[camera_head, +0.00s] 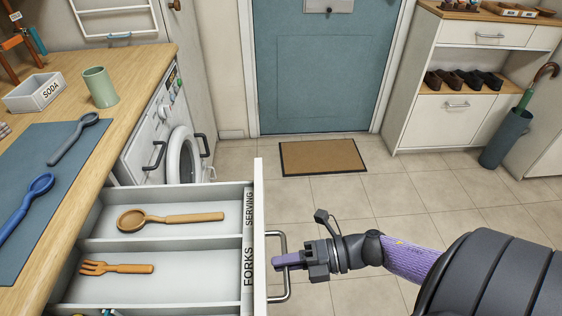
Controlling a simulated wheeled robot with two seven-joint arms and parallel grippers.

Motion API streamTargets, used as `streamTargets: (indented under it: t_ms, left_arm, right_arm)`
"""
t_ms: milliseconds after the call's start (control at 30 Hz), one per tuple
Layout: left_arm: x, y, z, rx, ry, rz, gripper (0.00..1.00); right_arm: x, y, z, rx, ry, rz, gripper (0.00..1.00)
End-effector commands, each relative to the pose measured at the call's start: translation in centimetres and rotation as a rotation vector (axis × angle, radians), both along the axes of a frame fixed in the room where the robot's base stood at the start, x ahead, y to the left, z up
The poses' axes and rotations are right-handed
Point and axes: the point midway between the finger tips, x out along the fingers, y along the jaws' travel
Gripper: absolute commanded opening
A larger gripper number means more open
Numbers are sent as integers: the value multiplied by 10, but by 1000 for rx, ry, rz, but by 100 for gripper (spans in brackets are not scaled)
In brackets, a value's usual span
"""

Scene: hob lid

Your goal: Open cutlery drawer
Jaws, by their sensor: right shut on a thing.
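The cutlery drawer (259,200) is pulled well out from under the wooden counter at the left. Its compartments are labelled SERVING and FORKS. A wooden spoon (170,218) lies in the SERVING compartment and a wooden fork (116,268) in the FORKS one. A further compartment at the bottom edge is mostly cut off. My right gripper (282,262) reaches in from the right and is shut on the drawer's grey bar handle (285,240). My left gripper is not in view.
A washing machine (165,130) stands beyond the drawer. Tiled floor is clear towards the doormat (322,157).

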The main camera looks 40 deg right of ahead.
Motion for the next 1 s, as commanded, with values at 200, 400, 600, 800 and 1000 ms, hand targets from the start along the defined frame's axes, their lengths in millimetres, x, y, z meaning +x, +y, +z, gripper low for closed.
streamTargets:
  t_ms: [200, 400, 600, 800, 1000]
  left_arm:
    - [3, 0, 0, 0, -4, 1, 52]
    - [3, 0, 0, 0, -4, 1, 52]
    - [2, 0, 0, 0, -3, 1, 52]
    - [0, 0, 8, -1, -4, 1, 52]
    - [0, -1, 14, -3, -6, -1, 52]
  right_arm:
    - [0, 0, 0, -1, 1, 0, 19]
    - [0, 0, 0, -1, 1, 0, 51]
    - [0, 0, 0, -1, 1, 0, 51]
    - [-19, -27, 7, -4, 4, -1, 51]
    - [-47, -65, 16, -4, 3, -2, 51]
